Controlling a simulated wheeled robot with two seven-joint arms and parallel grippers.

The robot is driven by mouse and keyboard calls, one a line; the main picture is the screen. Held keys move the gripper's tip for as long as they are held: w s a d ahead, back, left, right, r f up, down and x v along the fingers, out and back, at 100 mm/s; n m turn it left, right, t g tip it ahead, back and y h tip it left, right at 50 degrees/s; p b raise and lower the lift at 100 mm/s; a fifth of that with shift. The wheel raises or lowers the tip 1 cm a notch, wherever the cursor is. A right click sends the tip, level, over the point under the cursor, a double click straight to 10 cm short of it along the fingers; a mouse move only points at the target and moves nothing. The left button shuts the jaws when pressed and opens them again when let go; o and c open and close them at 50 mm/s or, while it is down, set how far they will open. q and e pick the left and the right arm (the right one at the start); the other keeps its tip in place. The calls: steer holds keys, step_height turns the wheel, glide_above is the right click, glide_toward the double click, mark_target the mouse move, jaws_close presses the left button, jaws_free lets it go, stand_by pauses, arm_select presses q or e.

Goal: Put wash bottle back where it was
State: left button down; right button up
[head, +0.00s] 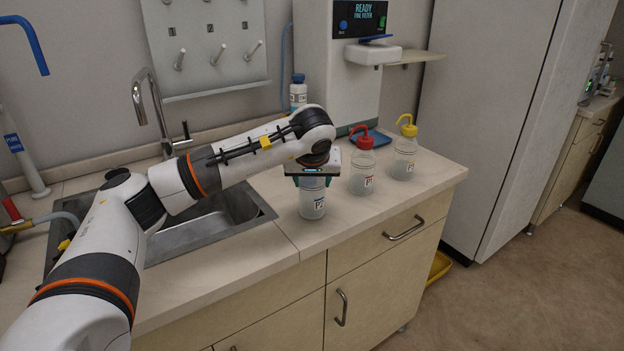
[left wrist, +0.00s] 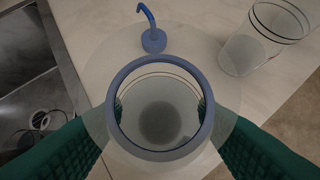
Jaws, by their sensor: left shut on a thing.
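My left gripper (head: 312,180) is shut on a translucent, labelled wash bottle (head: 312,204), with a finger on either side of it. The bottle is upright over the counter beside the sink; I cannot tell whether its base touches the counter. In the left wrist view the green fingers of the left gripper (left wrist: 160,128) flank the bottle's round blue rim (left wrist: 160,63). A blue hooked spout (left wrist: 151,30) shows just beyond that rim. In the head view the gripper hides the bottle's top. My right gripper is not in view.
A red-capped bottle (head: 363,172) stands close to the right, with a yellow-capped bottle (head: 404,158) beyond it. The sink (head: 215,222) lies to the left. A water dispenser (head: 335,60) and a blue-capped bottle (head: 298,93) are behind. The counter's front strip (head: 390,212) is clear.

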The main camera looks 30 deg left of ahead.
arm_select(q)
steer(key=shift+f, duration=0.15)
steer(key=c, duration=0.5)
jaws_free()
steer(key=shift+s+d+r, duration=0.1)
steer(key=shift+s+r, duration=0.1)
steer(key=shift+r, duration=0.35)
steer(key=v, duration=1.1)
steer(key=shift+s, duration=0.1)
